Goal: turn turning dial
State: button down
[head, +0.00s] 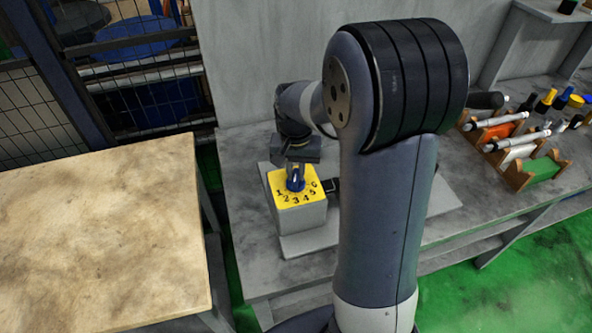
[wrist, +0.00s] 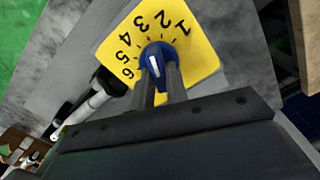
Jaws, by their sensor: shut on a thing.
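The turning dial is a blue knob (head: 295,184) with a white pointer line, set on a yellow plate (head: 283,199) numbered 1 to 6. The plate tops a grey box (head: 302,217) on the bench. In the wrist view the blue knob (wrist: 155,61) sits mid-plate, and its white line runs up the picture, between the numbers rather than clearly on one. My gripper (wrist: 160,78) is shut on the knob from above, with a finger at each side. In the head view my gripper (head: 296,170) is at the knob, its fingers partly hidden by my wrist.
The box stands on a grey base plate (head: 300,245) on the grey bench (head: 245,235). Wooden racks with pens and markers (head: 535,172) stand at the right. A pale wooden table (head: 100,240) is at the left. A grey wall (head: 255,60) rises behind the bench.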

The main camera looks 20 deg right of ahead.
aim_at(295, 173)
jog(key=shift+n, duration=0.6)
jog(key=c, duration=1.4)
grip_release()
jog(key=shift+r, duration=0.1)
notch_tip(295, 173, up, 11)
jog(key=shift+b, duration=0.3)
jog(key=shift+f, duration=0.2)
